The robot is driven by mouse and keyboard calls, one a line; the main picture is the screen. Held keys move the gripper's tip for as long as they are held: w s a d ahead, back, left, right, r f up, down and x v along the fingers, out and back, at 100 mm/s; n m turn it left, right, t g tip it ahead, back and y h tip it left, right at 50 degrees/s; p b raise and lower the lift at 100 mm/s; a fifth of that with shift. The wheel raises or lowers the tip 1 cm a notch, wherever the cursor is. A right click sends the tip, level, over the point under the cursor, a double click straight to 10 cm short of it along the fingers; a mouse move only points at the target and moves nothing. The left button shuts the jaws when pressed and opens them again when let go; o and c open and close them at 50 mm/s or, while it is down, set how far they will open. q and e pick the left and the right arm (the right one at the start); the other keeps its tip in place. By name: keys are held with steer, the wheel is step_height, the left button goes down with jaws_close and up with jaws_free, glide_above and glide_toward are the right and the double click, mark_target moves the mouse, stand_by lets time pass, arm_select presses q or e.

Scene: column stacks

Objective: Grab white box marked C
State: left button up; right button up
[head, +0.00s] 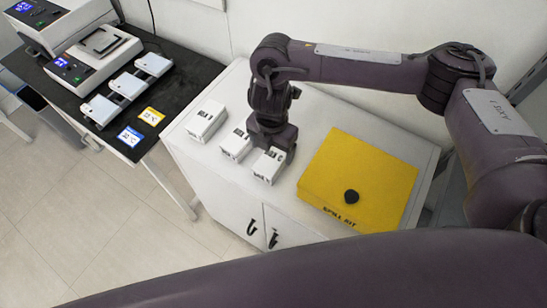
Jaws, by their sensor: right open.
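Three small white boxes with black marks stand in a row on the white cabinet (290,113) in the head view: a left box (205,120), a middle box (236,145) and a right box (269,166). Their letters are too small to read surely, so I cannot tell which is marked C. My right gripper (272,146) points down at the right box and hides part of its top and back. It is open; whether its fingers touch the box is hidden. My left gripper is not in view.
A yellow spill kit box (360,180) with a black knob lies right of the boxes. At left, a black bench (188,75) holds two devices, white blocks on a rack (127,88), and blue and yellow cards. The cabinet top's front-left edge is near the boxes.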

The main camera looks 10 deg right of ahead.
mark_target(274, 155)
steer(key=f, duration=0.3)
steer(key=shift+s+d+f, duration=0.1)
steer(key=shift+d+f, duration=0.15)
steer(key=shift+f, duration=0.45)
steer(key=shift+a+f, duration=0.1)
steer(key=c, duration=1.1)
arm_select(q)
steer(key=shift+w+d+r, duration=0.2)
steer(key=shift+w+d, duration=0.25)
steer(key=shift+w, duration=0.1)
arm_select(e)
steer(key=shift+c, duration=0.7)
